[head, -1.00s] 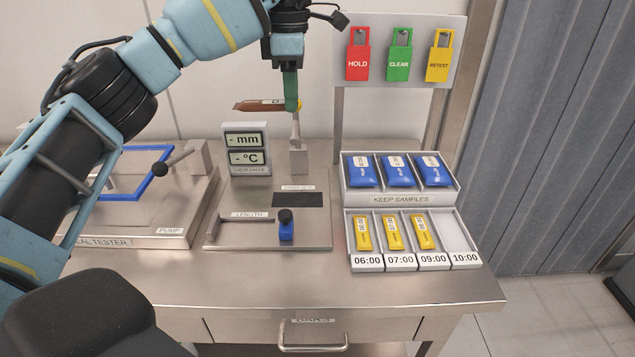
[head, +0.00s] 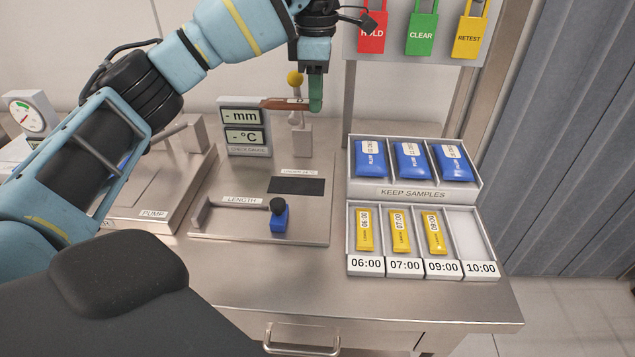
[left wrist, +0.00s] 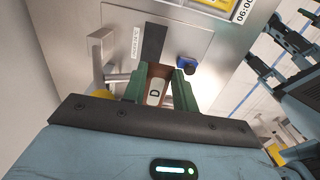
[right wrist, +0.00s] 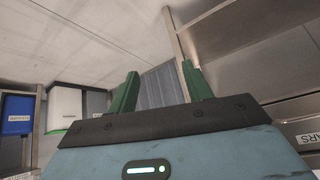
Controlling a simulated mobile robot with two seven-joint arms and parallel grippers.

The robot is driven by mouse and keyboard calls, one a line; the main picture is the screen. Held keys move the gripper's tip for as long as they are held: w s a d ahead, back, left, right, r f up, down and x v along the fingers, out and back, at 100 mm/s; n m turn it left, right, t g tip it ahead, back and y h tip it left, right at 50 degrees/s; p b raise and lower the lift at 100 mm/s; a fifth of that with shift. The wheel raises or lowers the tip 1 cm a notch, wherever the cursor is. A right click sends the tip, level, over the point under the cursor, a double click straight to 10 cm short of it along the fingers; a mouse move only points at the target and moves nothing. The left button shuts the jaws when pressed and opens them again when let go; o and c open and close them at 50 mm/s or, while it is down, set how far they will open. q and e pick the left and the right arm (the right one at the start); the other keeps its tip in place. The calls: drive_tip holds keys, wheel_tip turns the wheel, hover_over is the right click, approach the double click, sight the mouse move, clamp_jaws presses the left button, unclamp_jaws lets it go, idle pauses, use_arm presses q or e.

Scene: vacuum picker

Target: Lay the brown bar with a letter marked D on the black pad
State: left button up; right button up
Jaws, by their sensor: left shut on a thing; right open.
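The brown bar (head: 285,104) is held in my left gripper (head: 316,106), above the back of the check gauge plate, in front of the upright post. The left wrist view shows the bar (left wrist: 154,73) with its white label marked D between the green fingers (left wrist: 158,88). The black pad (head: 297,185) lies bare on the metal plate, below and in front of the held bar; it shows in the left wrist view too (left wrist: 154,41). My right gripper (right wrist: 160,85) is open and empty, facing a wall and curtain; it is outside the head view.
The gauge display (head: 244,126) stands behind the plate. A length stop with a blue slider (head: 279,219) is at the plate's front. A yellow ball (head: 295,78) tops the post. The keep samples rack (head: 413,193) and yellow-packet tray (head: 421,268) stand to the right.

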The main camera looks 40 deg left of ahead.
use_arm(q)
hover_over(317, 190)
wheel_tip(317, 190, down, 16)
drive_tip(key=shift+s+r+b, duration=0.1)
drive_tip(key=shift+r+b, duration=0.05)
drive_tip(key=shift+b, duration=0.2)
drive_tip(key=shift+f, duration=2.35)
drive_tip(key=shift+f, duration=0.15)
drive_tip(key=o, duration=0.9)
drive_tip(key=shift+o, duration=0.3)
wheel_tip(317, 190, up, 12)
